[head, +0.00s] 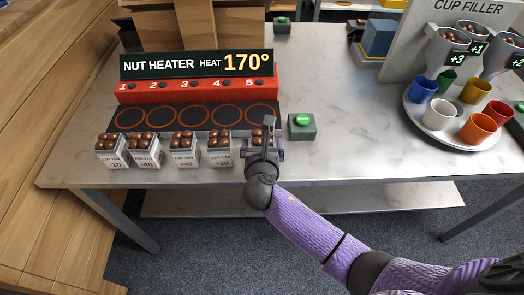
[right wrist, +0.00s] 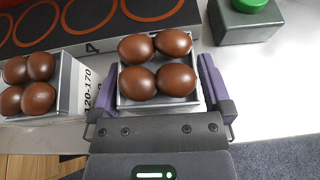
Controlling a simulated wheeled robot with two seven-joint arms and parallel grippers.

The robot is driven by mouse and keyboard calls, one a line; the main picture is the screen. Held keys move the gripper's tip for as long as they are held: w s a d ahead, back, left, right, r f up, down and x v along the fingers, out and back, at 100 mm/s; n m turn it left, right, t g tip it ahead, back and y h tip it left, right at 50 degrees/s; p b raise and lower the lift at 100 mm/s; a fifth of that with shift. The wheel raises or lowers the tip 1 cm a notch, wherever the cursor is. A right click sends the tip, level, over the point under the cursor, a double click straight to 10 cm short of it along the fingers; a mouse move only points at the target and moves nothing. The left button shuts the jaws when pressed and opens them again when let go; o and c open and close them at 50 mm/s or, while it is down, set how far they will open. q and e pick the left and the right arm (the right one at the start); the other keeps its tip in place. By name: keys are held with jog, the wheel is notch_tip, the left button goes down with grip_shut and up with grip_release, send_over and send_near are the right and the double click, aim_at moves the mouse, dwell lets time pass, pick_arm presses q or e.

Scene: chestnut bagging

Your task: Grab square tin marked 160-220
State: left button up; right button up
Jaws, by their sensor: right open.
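Several square tins of chestnuts stand in a row before the heater. The rightmost tin (head: 258,131) is mostly behind my right gripper (head: 264,149); its label is hidden. In the right wrist view this tin (right wrist: 157,104) holds brown chestnuts, and my open right gripper (right wrist: 159,80) has a finger on each side of it. The neighbouring tin (head: 220,159) reads about 120-170, also legible on its side in the wrist view (right wrist: 80,88). Farther left are three more tins (head: 183,160) (head: 147,161) (head: 111,160) with small labels. I cannot make out 160-220 on any tin. My left gripper is out of view.
The red nut heater (head: 195,88) with ringed plates and a 170° sign (head: 197,64) stands behind the tins. A green button box (head: 302,127) is just right of my gripper. A tray of coloured cups (head: 428,128) stands at the right. The table's middle is clear.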

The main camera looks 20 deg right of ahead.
jog(key=c, duration=1.2)
